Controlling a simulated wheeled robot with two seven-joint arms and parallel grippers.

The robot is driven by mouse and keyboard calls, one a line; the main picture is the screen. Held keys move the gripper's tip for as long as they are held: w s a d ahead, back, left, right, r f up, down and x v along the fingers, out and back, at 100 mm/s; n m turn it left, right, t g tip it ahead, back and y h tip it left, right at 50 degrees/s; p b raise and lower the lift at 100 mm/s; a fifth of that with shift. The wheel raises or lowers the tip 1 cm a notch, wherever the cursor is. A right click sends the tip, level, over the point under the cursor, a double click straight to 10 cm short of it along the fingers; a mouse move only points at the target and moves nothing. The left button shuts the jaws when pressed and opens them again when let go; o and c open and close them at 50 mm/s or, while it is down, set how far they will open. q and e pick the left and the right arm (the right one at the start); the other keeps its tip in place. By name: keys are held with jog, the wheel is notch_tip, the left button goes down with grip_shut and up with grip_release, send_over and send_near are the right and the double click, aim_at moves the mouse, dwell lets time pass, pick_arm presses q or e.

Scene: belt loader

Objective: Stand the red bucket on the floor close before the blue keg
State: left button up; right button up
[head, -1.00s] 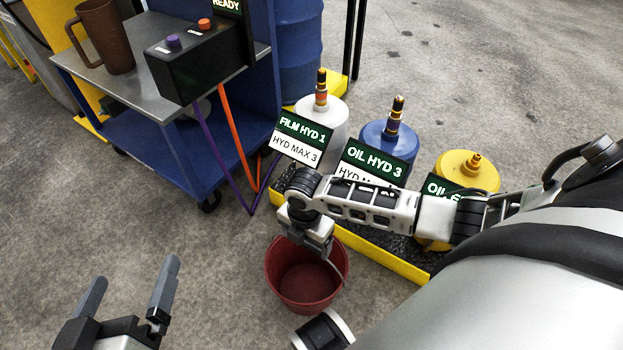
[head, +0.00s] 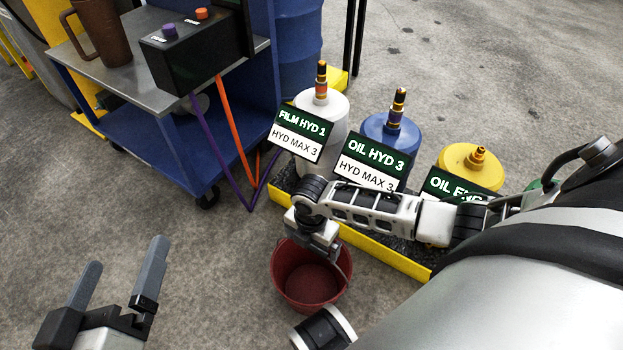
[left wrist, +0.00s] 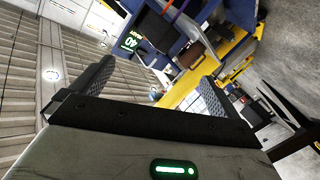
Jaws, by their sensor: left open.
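The red bucket (head: 305,292) is low in the middle of the head view, upright with its opening up. It is outside the yellow-edged tray, before the white and blue kegs; I cannot tell if it touches the floor. The blue keg (head: 413,145) stands in the tray, behind a sign reading OIL HYD 3. My right gripper (head: 320,250) points down over the bucket's far rim, and a thin handle shows beside it. Its fingertips are hidden, so its grip cannot be told. My left gripper (head: 125,254) is open and empty, left of the bucket; its fingers also show in the left wrist view (left wrist: 150,75).
The tray's yellow edge (head: 385,250) runs behind the bucket. A white keg (head: 335,110) and a yellow keg (head: 455,160) flank the blue one. A blue cart (head: 150,135) with a black box (head: 195,50) and brown mug (head: 108,40) stands left. Floor between cart and bucket is clear.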

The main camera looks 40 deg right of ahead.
pick_arm(q)
jog(key=shift+s+a+f+m+g+y+p, duration=0.15)
jog(key=shift+a+f+m+g+y+p, duration=0.35)
jog(key=shift+p, duration=1)
jog(key=shift+s+a+f+m+g+y+p, duration=0.15)
jog(key=shift+a+f+m+g+y+p, duration=0.4)
jog(key=shift+p, duration=0.9)
pick_arm(e)
notch_tip(320, 180, up, 12)
jog(key=shift+r, duration=0.2)
pick_arm(q)
jog(key=shift+d+f, duration=0.2)
jog(key=shift+d, duration=0.05)
jog(key=shift+r+t, duration=0.1)
jog(key=shift+t, duration=0.15)
